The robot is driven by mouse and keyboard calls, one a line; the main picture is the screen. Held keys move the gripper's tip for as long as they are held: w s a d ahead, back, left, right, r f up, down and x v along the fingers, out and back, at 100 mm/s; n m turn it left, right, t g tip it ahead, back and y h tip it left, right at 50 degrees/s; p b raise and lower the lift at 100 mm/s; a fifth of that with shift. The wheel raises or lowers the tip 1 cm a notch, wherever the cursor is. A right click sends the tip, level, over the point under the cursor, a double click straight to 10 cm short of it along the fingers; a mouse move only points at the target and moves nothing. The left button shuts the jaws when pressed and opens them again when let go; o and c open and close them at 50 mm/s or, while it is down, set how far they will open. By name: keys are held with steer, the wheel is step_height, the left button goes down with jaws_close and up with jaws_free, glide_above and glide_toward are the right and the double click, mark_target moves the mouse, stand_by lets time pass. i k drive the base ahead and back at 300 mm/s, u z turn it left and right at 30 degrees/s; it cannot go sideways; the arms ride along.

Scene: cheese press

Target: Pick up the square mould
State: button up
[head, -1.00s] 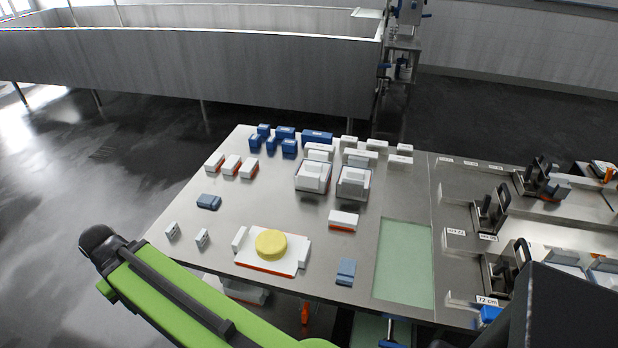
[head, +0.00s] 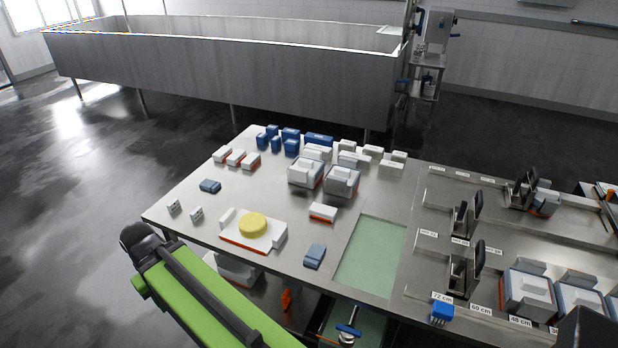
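Two pale grey, box-shaped pieces stand side by side near the middle of the table in the head view: a left box (head: 306,173) and a right box (head: 341,182). They look square, but I cannot tell for sure which piece is the square mould. More grey-white boxes of similar shape stand on the right bench, one of them a near box (head: 527,296). My green arm crosses the lower left, in front of the table's near edge. My gripper is not in view.
A yellow round (head: 253,225) sits on a white board near the table's front. Small blue blocks (head: 291,147) and white blocks crowd the back. A green panel (head: 370,258) lies right of centre. A large metal vat (head: 220,82) stands behind. The table's left part has free room.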

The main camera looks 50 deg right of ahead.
mark_target(296, 175)
steer(key=z, duration=0.15)
steer(key=i, duration=0.9)
steer(key=u, duration=0.05)
